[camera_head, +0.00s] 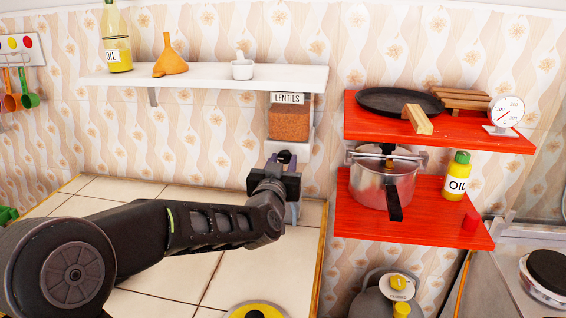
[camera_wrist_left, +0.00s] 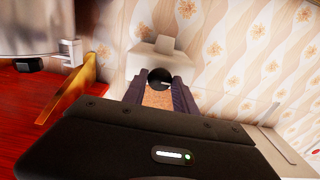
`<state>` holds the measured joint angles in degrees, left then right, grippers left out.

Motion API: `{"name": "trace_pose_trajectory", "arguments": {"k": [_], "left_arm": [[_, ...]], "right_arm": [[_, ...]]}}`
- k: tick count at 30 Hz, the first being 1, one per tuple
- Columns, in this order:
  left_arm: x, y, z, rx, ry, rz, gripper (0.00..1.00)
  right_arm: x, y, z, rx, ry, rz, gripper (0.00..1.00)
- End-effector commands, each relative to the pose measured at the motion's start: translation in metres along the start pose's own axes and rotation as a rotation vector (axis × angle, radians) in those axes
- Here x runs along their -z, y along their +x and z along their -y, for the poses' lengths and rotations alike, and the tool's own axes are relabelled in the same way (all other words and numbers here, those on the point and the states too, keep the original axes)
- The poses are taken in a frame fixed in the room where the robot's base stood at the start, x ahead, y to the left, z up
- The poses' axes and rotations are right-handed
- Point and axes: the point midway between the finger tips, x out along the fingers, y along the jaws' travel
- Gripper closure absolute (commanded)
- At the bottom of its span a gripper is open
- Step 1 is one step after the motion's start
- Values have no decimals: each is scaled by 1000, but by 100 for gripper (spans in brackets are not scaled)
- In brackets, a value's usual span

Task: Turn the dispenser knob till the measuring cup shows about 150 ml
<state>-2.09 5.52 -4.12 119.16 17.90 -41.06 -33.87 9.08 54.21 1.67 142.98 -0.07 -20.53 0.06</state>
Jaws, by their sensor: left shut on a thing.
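The lentil dispenser (camera_head: 289,122) hangs on the wall under the white shelf, its clear box labelled "LENTILS" and full of orange-brown lentils. My left gripper (camera_head: 284,162) is at its lower front, shut on the dispenser knob. In the left wrist view, the dark round knob (camera_wrist_left: 160,77) sits between the fingertips, in front of the white dispenser body (camera_wrist_left: 155,55). A tan patch shows between the fingers; I cannot tell what it is. A pale grey shape below the gripper may be the measuring cup; it is mostly hidden and no level is readable. My right gripper is out of view.
The white shelf (camera_head: 210,80) above holds an oil bottle (camera_head: 117,40), an orange funnel (camera_head: 170,58) and a small white mortar (camera_head: 242,68). Red shelves at right hold a pan, a pot (camera_head: 384,180) and a white dial (camera_head: 507,112) with a red needle. Tiled counter lies below.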

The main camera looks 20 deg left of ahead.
Motion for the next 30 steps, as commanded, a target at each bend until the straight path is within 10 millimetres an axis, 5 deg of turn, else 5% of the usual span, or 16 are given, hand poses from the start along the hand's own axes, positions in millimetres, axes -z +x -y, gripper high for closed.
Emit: {"name": "trace_pose_trajectory", "arguments": {"k": [2,3,11,22,30], "left_arm": [[-2,0,-1,-2,0,5,100],[-2,0,-1,-2,0,5,66],[-1,0,0,-1,-1,2,45],[0,-6,0,-1,-2,0,45],[-1,-46,0,-1,-2,1,45]], "right_arm": [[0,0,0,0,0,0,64],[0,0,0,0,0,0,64],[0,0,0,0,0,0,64],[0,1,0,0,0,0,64],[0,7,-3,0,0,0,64]]}}
